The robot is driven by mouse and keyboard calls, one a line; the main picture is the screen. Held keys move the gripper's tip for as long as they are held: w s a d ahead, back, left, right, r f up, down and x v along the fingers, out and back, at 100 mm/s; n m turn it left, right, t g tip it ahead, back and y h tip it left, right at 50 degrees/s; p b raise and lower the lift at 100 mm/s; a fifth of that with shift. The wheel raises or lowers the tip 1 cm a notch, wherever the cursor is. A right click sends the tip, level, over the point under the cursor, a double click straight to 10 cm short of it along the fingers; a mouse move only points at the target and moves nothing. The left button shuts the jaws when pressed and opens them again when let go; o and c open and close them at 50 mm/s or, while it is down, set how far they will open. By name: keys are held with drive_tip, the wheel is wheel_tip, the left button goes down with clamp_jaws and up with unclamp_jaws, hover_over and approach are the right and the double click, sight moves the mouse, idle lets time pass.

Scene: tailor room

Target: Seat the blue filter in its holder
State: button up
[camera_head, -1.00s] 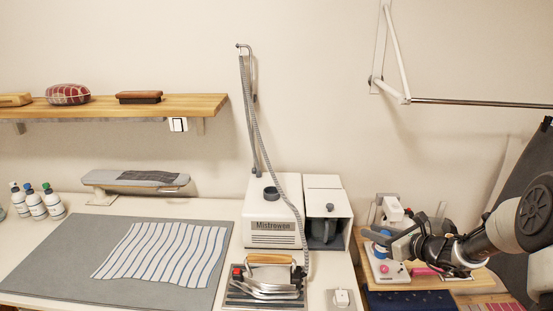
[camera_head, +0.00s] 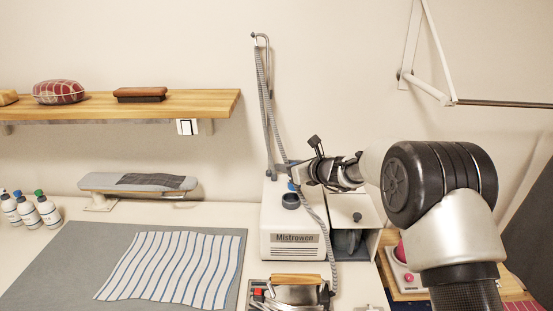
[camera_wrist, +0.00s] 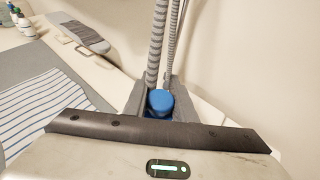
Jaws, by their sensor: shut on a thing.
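My gripper (camera_head: 287,174) is shut on the blue filter (camera_wrist: 160,100), which shows between the two grey fingers in the wrist view. In the head view a small bit of the filter (camera_head: 291,186) shows under the fingers. It is just above a dark round open collar (camera_head: 290,201) on top of the white Mistrowen steam unit (camera_head: 292,224). The collar looks like the filter's holder. I cannot tell whether the filter touches it. The lower part of the filter and the collar are hidden in the wrist view.
A grey ribbed hose (camera_head: 307,201) and a metal stand (camera_head: 268,105) rise right beside my gripper. A white box (camera_head: 350,204) stands right of the unit. An iron (camera_head: 297,290) sits in front. A wooden shelf (camera_head: 200,103) is at the left.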

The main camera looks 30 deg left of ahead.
drive_tip(key=shift+w+a+f+b, duration=0.15)
drive_tip(key=shift+f+b, duration=0.45)
drive_tip(key=shift+f, duration=0.35)
drive_tip(key=shift+s+a+f+b, duration=0.1)
drive_tip(key=shift+a+f+b, duration=0.1)
drive_tip(key=shift+f+b, duration=0.6)
drive_tip(key=shift+w+a+f+b, duration=0.15)
drive_tip(key=shift+f+b, duration=0.3)
drive_tip(key=shift+f, duration=0.6)
drive_tip(key=shift+b, duration=0.55)
drive_tip(key=shift+f+b, duration=0.6)
drive_tip(key=shift+b, duration=0.05)
drive_tip(key=o, duration=0.8)
drive_tip(key=shift+d, duration=0.1)
